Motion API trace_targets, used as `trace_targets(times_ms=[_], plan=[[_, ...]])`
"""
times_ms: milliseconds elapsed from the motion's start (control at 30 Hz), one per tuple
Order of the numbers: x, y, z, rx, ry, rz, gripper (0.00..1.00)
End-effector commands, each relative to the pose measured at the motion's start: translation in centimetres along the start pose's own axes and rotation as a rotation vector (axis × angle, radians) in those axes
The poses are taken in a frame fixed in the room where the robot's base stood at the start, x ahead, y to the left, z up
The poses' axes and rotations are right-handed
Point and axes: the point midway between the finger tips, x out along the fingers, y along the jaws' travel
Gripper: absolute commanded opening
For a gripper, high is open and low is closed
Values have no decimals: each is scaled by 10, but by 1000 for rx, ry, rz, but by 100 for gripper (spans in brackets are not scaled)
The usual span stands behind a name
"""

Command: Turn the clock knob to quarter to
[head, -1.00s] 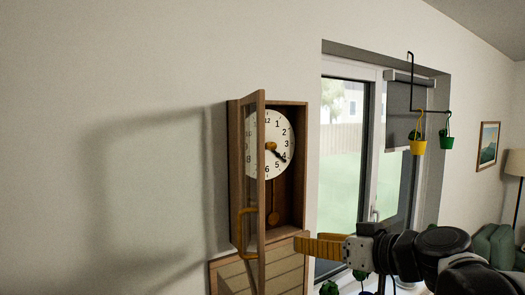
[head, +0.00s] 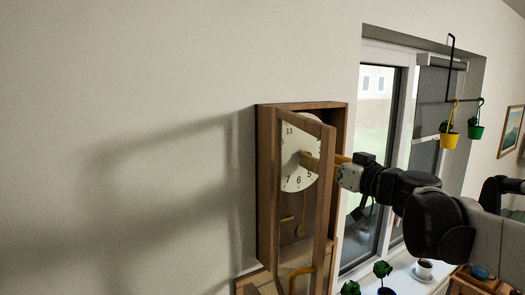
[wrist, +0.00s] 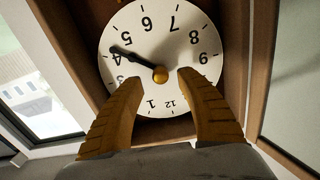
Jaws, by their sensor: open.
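The wall clock (head: 262,190) is a tall wooden case with a white numbered face (wrist: 185,45), which looks upside down in the wrist view. A brass knob (wrist: 160,74) sits at the face's centre. A single visible black hand (wrist: 130,56) points between 4 and 5. The clock's glazed door (head: 328,200) stands open, and the face shows partly through it in the head view. My gripper (wrist: 161,80) is open, with its yellow ridged fingers apart on either side of the knob, close to the face. In the head view its fingers pass behind the door frame.
The door's frame and yellow handle (head: 300,272) stand near my arm on the left. To the right are a window, a hanging rack with a yellow pot (head: 449,139) and a green pot (head: 476,132), and a sill with plants and a white cup (head: 424,268).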

Motion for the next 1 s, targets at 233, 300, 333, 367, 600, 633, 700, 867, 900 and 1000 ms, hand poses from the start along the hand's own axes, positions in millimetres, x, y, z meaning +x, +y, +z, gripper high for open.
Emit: trace_targets(times_ms=[233,300,333,367,600,633,700,867,900,1000], plan=[[36,0,-1,0,0,-1,44],[41,0,-1,0,0,-1,44],[42,-1,0,0,0,-1,44],[43,-1,0,0,0,-1,44],[43,0,0,0,0,0,44],[43,0,0,0,0,0,40],[43,0,0,0,0,0,18],[43,0,0,1,0,0,0],[43,0,0,1,0,0,0],[43,0,0,7,0,0,0]])
